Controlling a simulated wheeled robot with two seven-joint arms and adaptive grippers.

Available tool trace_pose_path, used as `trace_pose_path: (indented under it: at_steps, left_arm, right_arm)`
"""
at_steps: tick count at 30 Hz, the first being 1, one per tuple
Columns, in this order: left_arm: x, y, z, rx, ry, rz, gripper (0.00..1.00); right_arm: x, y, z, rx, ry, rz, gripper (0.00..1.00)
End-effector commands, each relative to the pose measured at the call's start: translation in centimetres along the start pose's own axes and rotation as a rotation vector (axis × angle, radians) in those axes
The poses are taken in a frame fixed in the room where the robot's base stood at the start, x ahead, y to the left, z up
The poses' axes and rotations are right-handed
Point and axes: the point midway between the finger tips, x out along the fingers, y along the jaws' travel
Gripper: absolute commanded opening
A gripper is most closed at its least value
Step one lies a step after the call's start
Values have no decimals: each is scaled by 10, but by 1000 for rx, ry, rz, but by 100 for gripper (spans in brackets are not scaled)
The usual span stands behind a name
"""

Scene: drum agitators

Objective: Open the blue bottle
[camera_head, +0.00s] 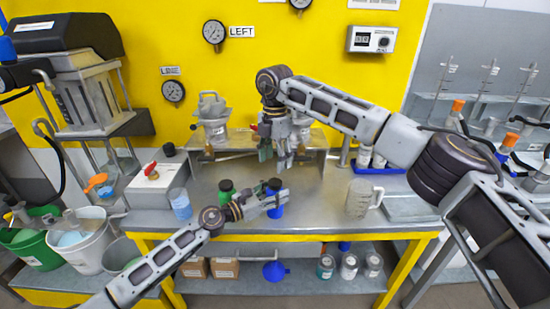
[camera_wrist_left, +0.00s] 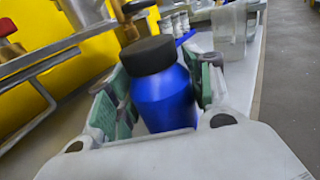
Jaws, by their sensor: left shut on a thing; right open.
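The blue bottle (camera_head: 277,211) stands on the grey table near its front edge, with a black cap (camera_wrist_left: 148,55) on its top. My left gripper (camera_head: 276,202) is shut on the bottle's body; in the left wrist view its green-padded fingers (camera_wrist_left: 160,100) lie on both sides of the blue bottle (camera_wrist_left: 165,98). My right gripper (camera_head: 276,150) hangs above and behind the bottle, pointing down, open and apart from the cap. A green bottle (camera_head: 228,197) with a black cap stands to the left, partly hidden by my left arm.
A clear measuring jug (camera_head: 359,198) stands on the right of the table (camera_head: 325,215). Metal agitators (camera_head: 212,125) stand at the back. The table between bottle and jug is clear.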

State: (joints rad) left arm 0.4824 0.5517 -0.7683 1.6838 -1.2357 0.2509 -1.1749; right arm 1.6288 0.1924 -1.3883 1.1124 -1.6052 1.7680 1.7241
Motion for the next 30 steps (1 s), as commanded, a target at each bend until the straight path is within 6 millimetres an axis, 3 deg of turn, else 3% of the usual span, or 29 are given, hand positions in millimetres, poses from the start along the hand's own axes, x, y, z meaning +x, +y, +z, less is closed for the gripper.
trace_pose_path:
  at_steps: [21, 30]
  left_arm:
    - [0, 0, -1, -2, 1, -1, 0]
    - [0, 0, -1, -2, 1, -1, 0]
  right_arm:
    - [0, 0, 0, 585, -1, -2, 60]
    - [0, 0, 0, 746, -1, -2, 60]
